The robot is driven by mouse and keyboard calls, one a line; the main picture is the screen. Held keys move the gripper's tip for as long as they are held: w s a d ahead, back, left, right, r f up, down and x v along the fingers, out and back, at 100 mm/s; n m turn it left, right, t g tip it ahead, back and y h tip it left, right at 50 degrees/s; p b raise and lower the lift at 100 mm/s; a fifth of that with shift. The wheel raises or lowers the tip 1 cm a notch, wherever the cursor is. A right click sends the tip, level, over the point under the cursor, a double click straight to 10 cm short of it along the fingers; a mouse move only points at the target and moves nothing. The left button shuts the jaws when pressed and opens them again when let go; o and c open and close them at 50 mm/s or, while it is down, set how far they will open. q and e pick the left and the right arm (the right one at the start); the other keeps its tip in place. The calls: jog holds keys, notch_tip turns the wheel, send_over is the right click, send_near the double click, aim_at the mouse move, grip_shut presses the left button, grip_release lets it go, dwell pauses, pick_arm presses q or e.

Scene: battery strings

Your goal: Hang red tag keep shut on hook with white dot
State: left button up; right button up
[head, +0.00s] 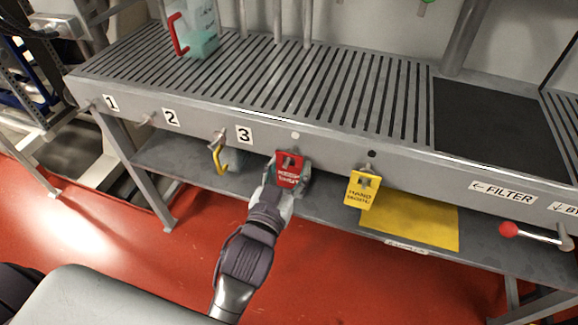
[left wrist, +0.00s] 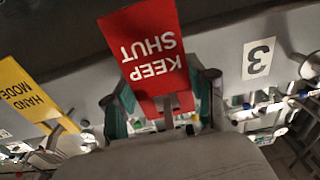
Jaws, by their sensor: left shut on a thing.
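The red KEEP SHUT tag (head: 289,178) is at the front edge of the bench, just below the white dot (head: 295,135). My left gripper (head: 288,186) comes from below and is shut on the tag. In the left wrist view the red tag (left wrist: 147,48) appears upside down between the fingers, its slotted end toward the gripper. The hook under the white dot is hidden behind the tag, so I cannot tell whether the tag is around it. A yellow HAND MODE tag (head: 361,194) hangs under a black dot (head: 371,153). My right gripper is not in view.
Hooks labelled 1, 2 and 3 line the edge to the left; a yellow hoop (head: 217,158) hangs near 3. A red-handled jug (head: 197,30) stands on the slatted bench top (head: 330,85). A lower shelf (head: 240,180) carries a yellow sheet (head: 412,222). A red-knobbed lever (head: 509,230) is at right.

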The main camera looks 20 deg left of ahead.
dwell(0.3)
pick_arm(q)
jog(key=o, duration=1)
jog(key=shift+r, duration=0.1)
notch_tip(320, 180, up, 10)
jog(key=shift+f, duration=0.1)
